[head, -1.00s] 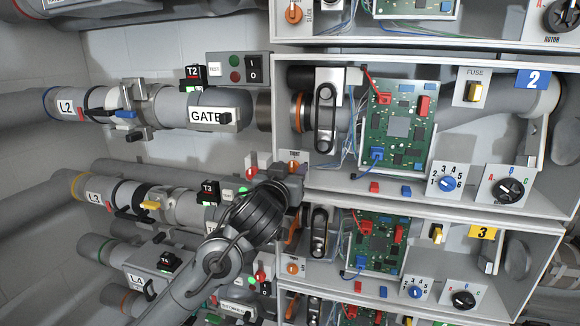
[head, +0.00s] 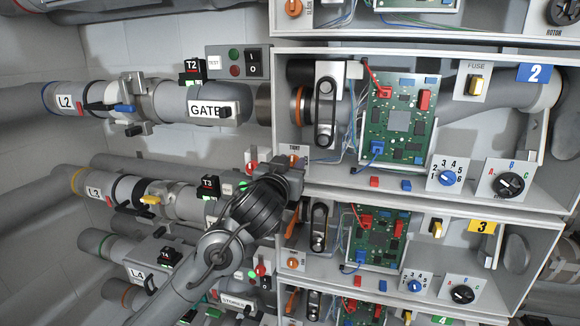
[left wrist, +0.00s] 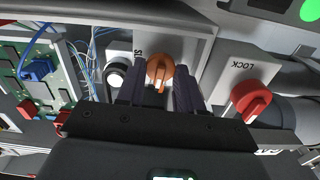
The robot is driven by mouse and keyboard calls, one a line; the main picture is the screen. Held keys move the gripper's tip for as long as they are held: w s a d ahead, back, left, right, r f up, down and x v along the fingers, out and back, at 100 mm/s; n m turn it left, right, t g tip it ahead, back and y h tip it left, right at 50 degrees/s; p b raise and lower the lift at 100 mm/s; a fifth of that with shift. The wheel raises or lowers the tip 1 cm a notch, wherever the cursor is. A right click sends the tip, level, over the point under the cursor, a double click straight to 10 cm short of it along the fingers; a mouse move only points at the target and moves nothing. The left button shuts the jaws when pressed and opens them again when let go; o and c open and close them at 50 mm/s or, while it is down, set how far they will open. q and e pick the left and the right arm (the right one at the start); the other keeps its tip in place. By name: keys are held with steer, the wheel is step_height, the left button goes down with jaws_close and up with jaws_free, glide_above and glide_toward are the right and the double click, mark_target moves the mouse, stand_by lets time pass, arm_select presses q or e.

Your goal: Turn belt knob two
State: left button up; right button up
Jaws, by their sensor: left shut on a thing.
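The orange belt knob (head: 293,160) sits at the lower left of the box marked 2, by a plate reading TIGHT. My left gripper (head: 290,172) is at this knob and covers most of it in the head view. In the left wrist view the orange knob (left wrist: 160,68) lies between the two dark fingers (left wrist: 162,88), which are shut on it. Part of its label shows behind it, and the rest is hidden by a finger. The black belt loop (head: 325,115) of box 2 stands above. My right gripper is not in view.
A red LOCK knob (left wrist: 251,98) is close beside the gripper. Box 2 also holds a green circuit board (head: 398,120), a blue dial (head: 447,173) and a black dial (head: 509,185). The box marked 3 (head: 482,228) is below. Pipes fill the left side.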

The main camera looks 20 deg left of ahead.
arm_select(q)
steer(key=m+b, duration=0.1)
steer(key=m, duration=0.2)
steer(key=shift+f+m+b, duration=0.1)
steer(key=shift+m+b, duration=0.2)
steer(key=shift+b, duration=0.1)
steer(key=m+b, duration=0.1)
steer(key=m, duration=0.3)
steer(key=shift+m+b, duration=0.3)
steer(key=shift+b, duration=0.05)
steer(key=m+b, duration=0.1)
steer(key=m, duration=0.3)
steer(key=shift+m+b, duration=0.3)
steer(key=shift+d+m+b, duration=0.1)
steer(key=shift+m+b, duration=0.6)
steer(key=shift+m, duration=1.5)
steer(key=o, duration=0.8)
steer(key=shift+c, duration=0.2)
